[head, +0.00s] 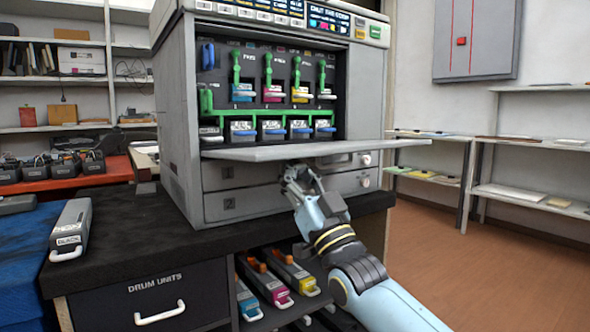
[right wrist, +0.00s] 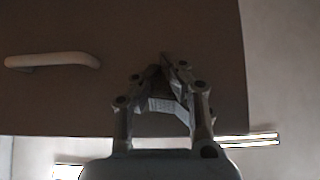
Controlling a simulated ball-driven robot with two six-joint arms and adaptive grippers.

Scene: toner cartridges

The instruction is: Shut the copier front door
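The copier (head: 200,120) stands on a dark worktop. Its front door (head: 310,151) is open, folded down about level along its lower edge. Coloured toner cartridges (head: 272,92) and green levers show in the open bay above it. My right gripper (head: 297,171) is below the door, in front of the paper drawers. In the right wrist view, the door's dark outer face (right wrist: 200,30) fills the upper part, with a white handle (right wrist: 52,61) to the left. There, the fingertips (right wrist: 163,67) are together with nothing visible between them; contact with the door is unclear. My left gripper is out of view.
A black-labelled cartridge (head: 72,226) lies on the worktop at the left. Shelves (head: 530,196) line the right wall. The floor at right is clear.

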